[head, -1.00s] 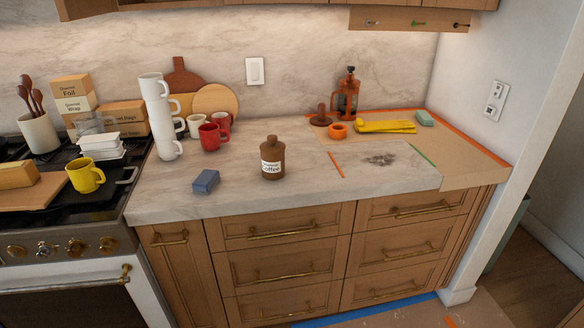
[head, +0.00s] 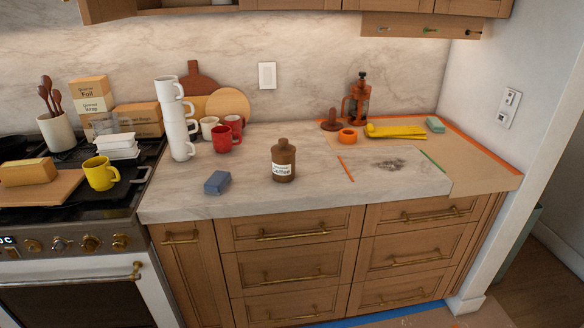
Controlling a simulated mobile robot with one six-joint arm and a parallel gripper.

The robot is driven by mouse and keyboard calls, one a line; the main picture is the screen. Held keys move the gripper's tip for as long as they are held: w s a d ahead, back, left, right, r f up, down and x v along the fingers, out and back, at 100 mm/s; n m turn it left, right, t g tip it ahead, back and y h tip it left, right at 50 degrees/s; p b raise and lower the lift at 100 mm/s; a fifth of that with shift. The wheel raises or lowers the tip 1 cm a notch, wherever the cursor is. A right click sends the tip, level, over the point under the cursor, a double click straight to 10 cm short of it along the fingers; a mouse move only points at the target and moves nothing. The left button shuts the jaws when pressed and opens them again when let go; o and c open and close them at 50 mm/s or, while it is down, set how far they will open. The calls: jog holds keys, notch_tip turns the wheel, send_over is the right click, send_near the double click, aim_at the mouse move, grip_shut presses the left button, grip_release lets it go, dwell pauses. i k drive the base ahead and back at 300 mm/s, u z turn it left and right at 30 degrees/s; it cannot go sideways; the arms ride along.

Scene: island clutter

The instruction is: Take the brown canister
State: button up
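The brown canister (head: 283,161) stands upright on the pale marble counter (head: 245,199), near the middle of the head view. It has a narrower neck with a lid and a white label that reads "Coffee". Nothing touches it. My gripper does not show in the head view.
A blue sponge (head: 217,182) lies left of the canister. A tall stack of white mugs (head: 176,120) and a red mug (head: 227,138) stand behind left. An orange pencil-like stick (head: 346,168) lies to the right. A French press (head: 357,100) stands at the back. The counter before the canister is clear.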

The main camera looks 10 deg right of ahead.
aim_at(283, 169)
jog(key=u, duration=0.85)
jog(key=i, duration=0.4)
jog(key=z, duration=0.9)
